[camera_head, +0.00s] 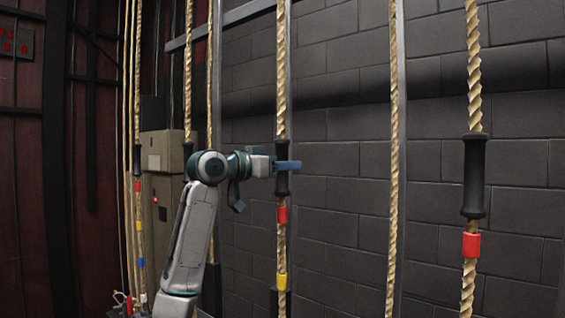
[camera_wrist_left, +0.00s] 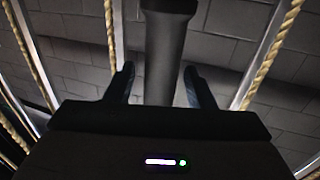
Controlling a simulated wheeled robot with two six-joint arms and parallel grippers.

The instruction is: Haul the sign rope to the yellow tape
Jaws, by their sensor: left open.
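A tan rope (camera_head: 281,70) hangs in the middle of the head view, with a black sleeve (camera_head: 282,184) on it. Below the sleeve are a red tape (camera_head: 282,215) and, lower, a yellow tape (camera_head: 281,281). My left gripper (camera_head: 288,165) is at the upper part of this black sleeve. In the left wrist view the sleeve (camera_wrist_left: 166,50) stands between the two open fingers (camera_wrist_left: 158,85), with gaps visible on both sides. I see no sign lettering on the ropes. My right gripper is not in view.
Another rope with a black sleeve (camera_head: 473,175) and red tape (camera_head: 471,245) hangs at right. A plain rope (camera_head: 394,150) hangs between. A dark block wall (camera_head: 340,120) stands behind.

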